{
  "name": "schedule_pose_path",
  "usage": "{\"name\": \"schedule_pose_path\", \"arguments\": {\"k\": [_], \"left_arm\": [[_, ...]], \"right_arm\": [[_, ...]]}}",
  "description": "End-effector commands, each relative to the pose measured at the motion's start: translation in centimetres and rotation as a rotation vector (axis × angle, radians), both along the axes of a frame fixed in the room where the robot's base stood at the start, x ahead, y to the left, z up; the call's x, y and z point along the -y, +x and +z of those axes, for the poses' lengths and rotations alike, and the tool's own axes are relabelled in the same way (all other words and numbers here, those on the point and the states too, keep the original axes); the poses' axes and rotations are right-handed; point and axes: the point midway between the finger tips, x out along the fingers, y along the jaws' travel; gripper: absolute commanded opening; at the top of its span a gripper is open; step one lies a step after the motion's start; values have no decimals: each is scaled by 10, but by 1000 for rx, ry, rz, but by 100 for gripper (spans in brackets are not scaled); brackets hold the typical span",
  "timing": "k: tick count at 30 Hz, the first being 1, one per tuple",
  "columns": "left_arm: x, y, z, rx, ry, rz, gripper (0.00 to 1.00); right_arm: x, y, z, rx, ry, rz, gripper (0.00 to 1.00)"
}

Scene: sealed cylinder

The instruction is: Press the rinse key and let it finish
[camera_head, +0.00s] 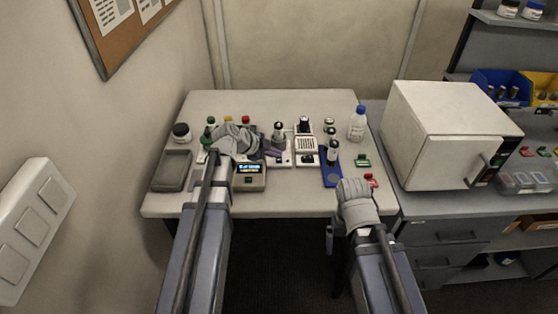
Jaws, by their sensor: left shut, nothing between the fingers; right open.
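A grey device with a small lit display (249,169) stands at the front of the white table (290,204). Its lettering is too small to read, so I cannot tell which key is the rinse key. My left gripper (268,151) is over the table just behind this device. It is shut and empty, and partly hidden by its own wrist. I cannot tell whether it touches anything. My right gripper (331,239) is open and empty in front of the table's front edge, low and partly hidden by its wrist.
A blue stand with a dark-topped cylinder (333,152), a white device (305,146) and a blue-capped bottle (357,124) stand right of centre. Green (362,160) and red (371,180) pieces lie at the right. A grey tray (172,170) is left. A white oven-like box (435,130) stands beyond.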

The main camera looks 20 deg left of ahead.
Motion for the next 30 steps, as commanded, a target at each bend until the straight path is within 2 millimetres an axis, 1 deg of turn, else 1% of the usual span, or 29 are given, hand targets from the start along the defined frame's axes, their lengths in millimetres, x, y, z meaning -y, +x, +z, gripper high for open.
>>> {"name": "schedule_pose_path", "arguments": {"k": [24,30], "left_arm": [[0,0,-8,0,0,0,0],[0,0,-7,0,0,0,0]], "right_arm": [[0,0,-8,0,0,0,97],[0,0,-7,0,0,0,97]]}}
